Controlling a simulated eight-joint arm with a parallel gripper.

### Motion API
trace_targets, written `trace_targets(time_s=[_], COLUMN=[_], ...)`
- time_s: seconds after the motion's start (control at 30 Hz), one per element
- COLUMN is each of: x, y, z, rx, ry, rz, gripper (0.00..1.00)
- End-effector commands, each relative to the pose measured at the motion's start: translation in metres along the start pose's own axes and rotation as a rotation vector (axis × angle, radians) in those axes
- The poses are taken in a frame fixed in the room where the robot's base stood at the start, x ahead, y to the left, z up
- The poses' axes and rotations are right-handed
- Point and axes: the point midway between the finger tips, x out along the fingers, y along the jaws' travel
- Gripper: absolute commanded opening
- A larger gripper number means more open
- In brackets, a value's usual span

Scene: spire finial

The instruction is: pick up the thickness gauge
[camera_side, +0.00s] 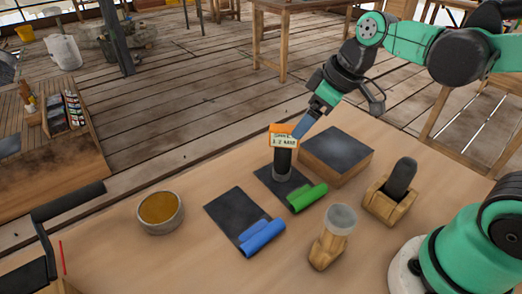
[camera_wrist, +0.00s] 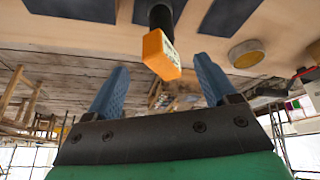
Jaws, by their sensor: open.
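The thickness gauge, as I take it, is an orange-topped device with a pale lettered label (camera_side: 284,140) and a dark handle. It stands upright on a dark mat (camera_side: 262,172), its lower end in a grey cup-like base (camera_side: 282,174). In the wrist view its orange head (camera_wrist: 158,54) and black handle show between my two blue fingers, with space on both sides. My gripper (camera_side: 297,131) is open, angled down at the gauge's head from the upper right in the side view. It also shows in the wrist view (camera_wrist: 161,64). I cannot tell whether a finger touches the gauge.
A dark-topped wooden block (camera_side: 337,152) stands close right of the gauge. A green roll (camera_side: 307,197) lies in front, a blue roll (camera_side: 262,236) on another dark mat. A round amber dish (camera_side: 160,210), a jar in a wooden holder (camera_side: 333,235) and a dark-handled holder (camera_side: 390,196) stand around.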

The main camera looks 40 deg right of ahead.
Motion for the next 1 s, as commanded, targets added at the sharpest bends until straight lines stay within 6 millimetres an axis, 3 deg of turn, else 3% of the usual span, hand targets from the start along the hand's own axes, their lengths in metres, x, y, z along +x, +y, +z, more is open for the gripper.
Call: trace_targets(time_s=[0.3,0.8,1.0], x=[0.019,0.068,0.074], y=[0.006,-0.003,-0.004], z=[-0.024,-0.021,-0.020], rx=[-0.298,-0.315,-0.314], ry=[-0.038,-0.037,-0.037], rz=[-0.176,-0.185,-0.184], gripper=[0.79,0.79,0.79])
